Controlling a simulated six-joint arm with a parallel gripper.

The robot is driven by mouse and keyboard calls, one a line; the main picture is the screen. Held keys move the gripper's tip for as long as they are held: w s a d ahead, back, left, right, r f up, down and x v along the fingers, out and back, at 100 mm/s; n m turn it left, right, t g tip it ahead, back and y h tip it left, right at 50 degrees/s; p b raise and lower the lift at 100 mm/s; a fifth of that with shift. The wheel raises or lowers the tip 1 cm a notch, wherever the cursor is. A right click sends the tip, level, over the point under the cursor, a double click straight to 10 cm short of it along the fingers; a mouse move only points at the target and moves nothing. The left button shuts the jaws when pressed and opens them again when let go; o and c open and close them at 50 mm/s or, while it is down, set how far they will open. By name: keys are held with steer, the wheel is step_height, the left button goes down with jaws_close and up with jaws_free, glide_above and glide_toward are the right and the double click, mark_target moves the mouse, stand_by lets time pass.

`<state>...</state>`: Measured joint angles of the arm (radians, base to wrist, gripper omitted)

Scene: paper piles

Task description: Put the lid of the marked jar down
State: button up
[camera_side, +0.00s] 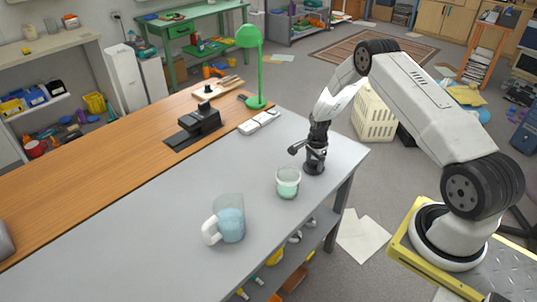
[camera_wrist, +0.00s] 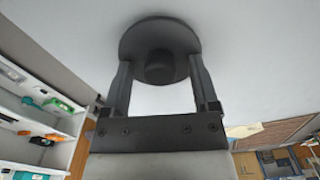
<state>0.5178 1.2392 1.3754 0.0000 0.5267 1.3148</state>
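A dark round lid (camera_wrist: 160,32) with a short central knob (camera_wrist: 160,67) shows in the wrist view against the pale grey table. In the side view the lid (camera_side: 314,169) is at the table surface near its right end, partly hidden by my gripper. My gripper (camera_side: 316,156) points down over it. In the wrist view the two fingers of my gripper (camera_wrist: 160,72) stand either side of the knob, with a visible gap on each side. An uncovered glass jar (camera_side: 288,183) with pale green contents stands just left of the lid. No mark is readable on it.
A clear mug (camera_side: 228,220) with a white handle and bluish contents stands farther left. A white block (camera_side: 259,122), a black device (camera_side: 196,125) and a green lamp (camera_side: 252,60) sit toward the back. The grey table (camera_side: 130,235) is clear left of the mug.

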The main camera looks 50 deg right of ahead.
mark_target(314, 162)
steer(key=shift+r, duration=0.1)
stand_by(0.3)
step_height(314, 162, up, 12)
stand_by(0.8)
stand_by(0.4)
steer(key=s+a+r+n+t, duration=0.1)
steer(key=s+a+r+n, duration=0.3)
steer(key=a+r+n, duration=0.45)
steer(key=s+a+r+n+t, duration=0.1)
steer(key=s+a+r+n, duration=0.4)
steer(key=a, duration=0.6)
steer(key=s+a+n, duration=0.5)
steer(key=s+n, duration=0.2)
steer(key=shift+a+t, duration=0.3)
